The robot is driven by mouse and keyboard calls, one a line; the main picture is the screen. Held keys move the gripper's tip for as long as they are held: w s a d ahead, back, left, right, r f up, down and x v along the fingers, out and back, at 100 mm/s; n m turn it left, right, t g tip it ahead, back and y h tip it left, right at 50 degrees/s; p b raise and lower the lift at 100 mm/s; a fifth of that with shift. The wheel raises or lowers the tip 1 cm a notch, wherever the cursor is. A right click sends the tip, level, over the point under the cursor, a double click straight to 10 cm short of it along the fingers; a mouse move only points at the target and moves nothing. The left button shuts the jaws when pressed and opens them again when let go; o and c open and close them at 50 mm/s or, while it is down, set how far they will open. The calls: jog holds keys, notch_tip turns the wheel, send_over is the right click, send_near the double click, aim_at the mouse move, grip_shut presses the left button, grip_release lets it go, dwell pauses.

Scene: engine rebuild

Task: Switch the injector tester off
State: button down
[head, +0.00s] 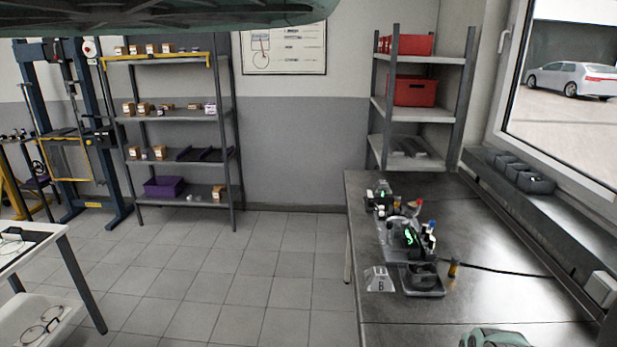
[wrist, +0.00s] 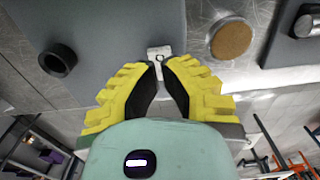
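In the head view, a dark device with a lit green display (head: 409,237) stands among bottles on the right-hand bench; it looks like the injector tester. Its switch is too small to make out. My gripper (wrist: 160,68) shows in the wrist view, with yellow fingers and black inner pads. Its fingertips are close together with a narrow gap. A small pale metal piece with a hole (wrist: 159,50) shows at the tips. I cannot tell whether it is gripped or lies beyond them. My fingers do not show in the head view.
The bench (head: 470,215) has bare surface right of the devices, crossed by a black cable. A placard marked B (head: 380,280) stands near a grey tray. A black ring (wrist: 57,60) and a brown-topped disc (wrist: 231,40) show near my gripper. Shelves line the back wall.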

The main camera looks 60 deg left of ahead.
jog(key=shift+f+b, duration=1.6)
jog(key=shift+b, duration=0.1)
dwell(0.7)
jog(key=shift+r, duration=0.15)
jog(key=shift+r+p, duration=1.35)
jog(key=shift+r, duration=2.05)
